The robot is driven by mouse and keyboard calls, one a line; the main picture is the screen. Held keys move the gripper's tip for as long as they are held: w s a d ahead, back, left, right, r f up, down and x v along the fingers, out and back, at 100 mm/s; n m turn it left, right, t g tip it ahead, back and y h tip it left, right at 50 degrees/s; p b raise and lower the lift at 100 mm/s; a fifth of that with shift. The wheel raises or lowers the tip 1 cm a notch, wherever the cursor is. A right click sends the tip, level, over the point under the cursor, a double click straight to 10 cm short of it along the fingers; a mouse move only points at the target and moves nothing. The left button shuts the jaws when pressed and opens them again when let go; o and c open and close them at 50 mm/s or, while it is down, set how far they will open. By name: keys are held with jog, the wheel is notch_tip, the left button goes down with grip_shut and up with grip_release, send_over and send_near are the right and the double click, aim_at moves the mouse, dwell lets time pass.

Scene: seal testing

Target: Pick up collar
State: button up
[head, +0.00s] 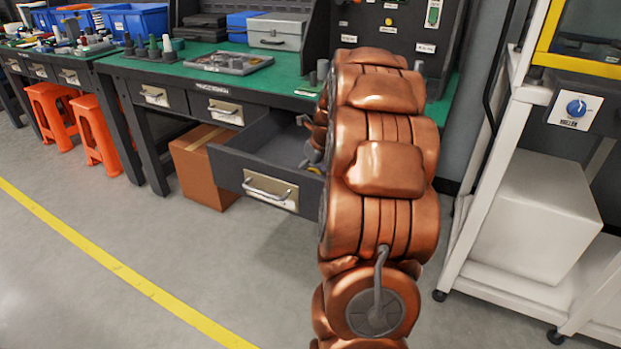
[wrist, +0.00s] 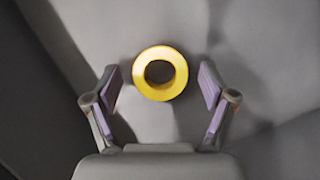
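The collar is a yellow ring with a dark hole in its middle, and it shows in the wrist view (wrist: 160,73). It lies on a grey surface that looks like the inside of the drawer. My gripper (wrist: 160,85) is open, with one finger on each side of the ring and visible gaps between. Nothing is held between the fingers. In the head view the open drawer (head: 230,170) is seen, and a small bit of yellow shows inside it. My copper-coloured arm hides most of the drawer's right part and the gripper.
The green workbench (head: 290,85) carries a grey tray (head: 228,62) and a grey case (head: 277,32). A cardboard box (head: 200,165) stands below the bench, left of the open drawer. Orange stools (head: 97,135) stand further left. A white cart (head: 475,190) stands right of my arm.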

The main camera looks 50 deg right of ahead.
jog(key=c, duration=1.5)
jog(key=shift+r, duration=0.1)
